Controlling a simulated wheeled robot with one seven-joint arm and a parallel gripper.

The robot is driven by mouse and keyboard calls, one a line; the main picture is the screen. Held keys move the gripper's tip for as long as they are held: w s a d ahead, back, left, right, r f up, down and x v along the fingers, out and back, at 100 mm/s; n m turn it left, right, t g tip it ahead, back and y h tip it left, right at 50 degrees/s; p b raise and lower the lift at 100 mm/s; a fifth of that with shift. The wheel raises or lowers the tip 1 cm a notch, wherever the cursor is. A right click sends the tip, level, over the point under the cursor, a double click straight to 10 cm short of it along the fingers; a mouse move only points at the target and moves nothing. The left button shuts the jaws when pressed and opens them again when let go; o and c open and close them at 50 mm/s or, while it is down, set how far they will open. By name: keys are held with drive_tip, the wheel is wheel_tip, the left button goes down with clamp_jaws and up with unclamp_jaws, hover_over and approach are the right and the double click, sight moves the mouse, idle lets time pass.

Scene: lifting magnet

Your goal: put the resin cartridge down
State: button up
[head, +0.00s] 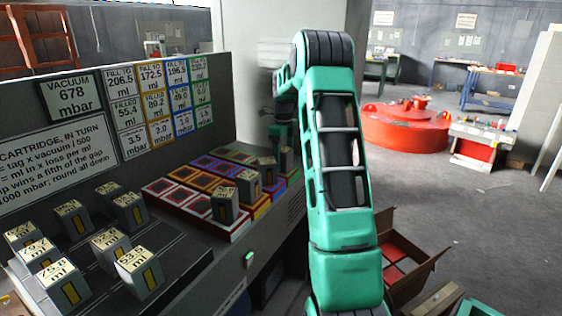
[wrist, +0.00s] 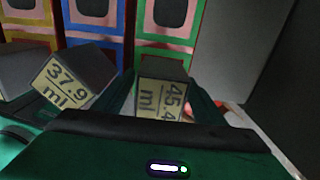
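The resin cartridge (wrist: 163,90), a grey block labelled 45.4 ml, is between the two fingers of my gripper (wrist: 165,102) in the wrist view. The fingers are close against its sides, and my gripper looks shut on it. The cartridge (head: 287,157) also shows in the head view, at the green-edged column of slots. Beyond it in the wrist view is a green-framed slot (wrist: 165,56). Whether its base touches the rack is hidden. In the head view my gripper (head: 281,135) is small and partly hidden by my arm.
A 37.9 ml cartridge (wrist: 68,78) stands just left, by the blue column. Other cartridges stand at the yellow (head: 248,187) and red (head: 225,206) columns. Several more stand on the dark tray (head: 178,262). An open cardboard box (head: 418,253) is right of the bench.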

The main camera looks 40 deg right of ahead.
wheel_tip(320, 180, up, 12)
drive_tip(key=shift+r, duration=0.1)
drive_tip(key=shift+s+a+r, duration=0.15)
drive_tip(key=shift+a, duration=0.1)
drive_tip(key=s+a+r+n, duration=0.1)
drive_tip(key=s+a+n, duration=1.2)
drive_tip(key=s+a, duration=0.3)
drive_tip(key=s+a+f+n, duration=0.3)
drive_tip(key=s+n, duration=0.1)
drive_tip(key=s, duration=0.3)
drive_tip(key=s+a+f+n, duration=0.3)
drive_tip(key=s+a+n, duration=0.1)
drive_tip(key=s, duration=0.3)
drive_tip(key=s+a+f+n, duration=0.3)
drive_tip(key=s+f+n, duration=0.1)
drive_tip(key=s, duration=0.3)
drive_tip(key=shift+a+n, duration=0.4)
drive_tip(key=shift+n, duration=0.3)
